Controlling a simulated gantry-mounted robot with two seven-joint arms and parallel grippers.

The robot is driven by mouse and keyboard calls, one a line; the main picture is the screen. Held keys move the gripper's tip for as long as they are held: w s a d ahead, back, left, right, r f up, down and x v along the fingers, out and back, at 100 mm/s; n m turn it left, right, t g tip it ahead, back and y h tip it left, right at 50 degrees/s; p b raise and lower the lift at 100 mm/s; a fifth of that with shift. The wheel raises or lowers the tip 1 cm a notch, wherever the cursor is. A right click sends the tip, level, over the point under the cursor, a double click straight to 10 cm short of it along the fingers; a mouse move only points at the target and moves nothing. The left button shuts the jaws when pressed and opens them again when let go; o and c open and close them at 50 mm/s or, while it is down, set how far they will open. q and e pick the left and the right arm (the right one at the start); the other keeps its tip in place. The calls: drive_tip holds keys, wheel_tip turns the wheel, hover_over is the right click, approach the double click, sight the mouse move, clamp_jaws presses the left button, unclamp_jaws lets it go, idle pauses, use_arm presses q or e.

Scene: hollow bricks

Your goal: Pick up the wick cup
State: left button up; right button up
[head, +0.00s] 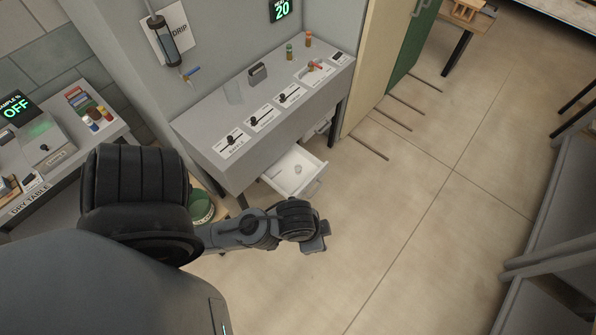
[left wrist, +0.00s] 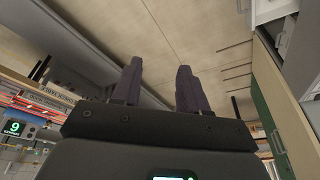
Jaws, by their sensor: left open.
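An open white drawer (head: 312,180) juts out under the grey bench. A small pale, round, cup-like thing (head: 298,169) sits in it; it may be the wick cup, but it is too small to be sure. My left gripper (head: 319,240) is in front of the drawer, below it in the head view and apart from it. In the left wrist view its two dark fingers (left wrist: 160,90) stand apart with nothing between them. The wrist view shows floor beyond the fingers, not the drawer's inside. My right gripper is not in view.
The grey bench (head: 225,122) carries several labelled sliders, a dark block (head: 257,74) and small bottles (head: 289,52). A green cabinet door (head: 408,42) stands beyond it. The dry table (head: 60,195) is at left. The floor (head: 420,220) at right is clear.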

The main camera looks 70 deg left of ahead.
use_arm(q)
drive_tip(key=o, duration=0.5)
